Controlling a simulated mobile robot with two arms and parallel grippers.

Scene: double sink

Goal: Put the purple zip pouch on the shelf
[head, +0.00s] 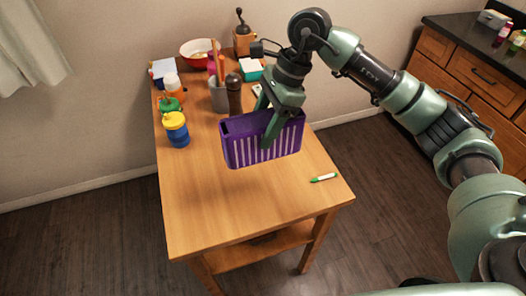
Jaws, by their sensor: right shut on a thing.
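The purple zip pouch (240,148), with pale vertical stripes on its front, is upright at the middle of the wooden table. My right gripper (269,132) comes down from above and is shut on its upper edge, with one finger across the striped front. I cannot tell whether the pouch's bottom touches the tabletop. A wooden shelf (262,250) shows low under the table's near edge; most of it is hidden by the tabletop. My left gripper is not in view.
The table's back holds a red-rimmed bowl (196,49), a coffee grinder (243,38), a grey utensil holder (219,97), a dark pepper mill (234,95) and a yellow-lidded blue jar (176,131). A green-and-white marker (324,178) lies at right. The table's front is clear.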

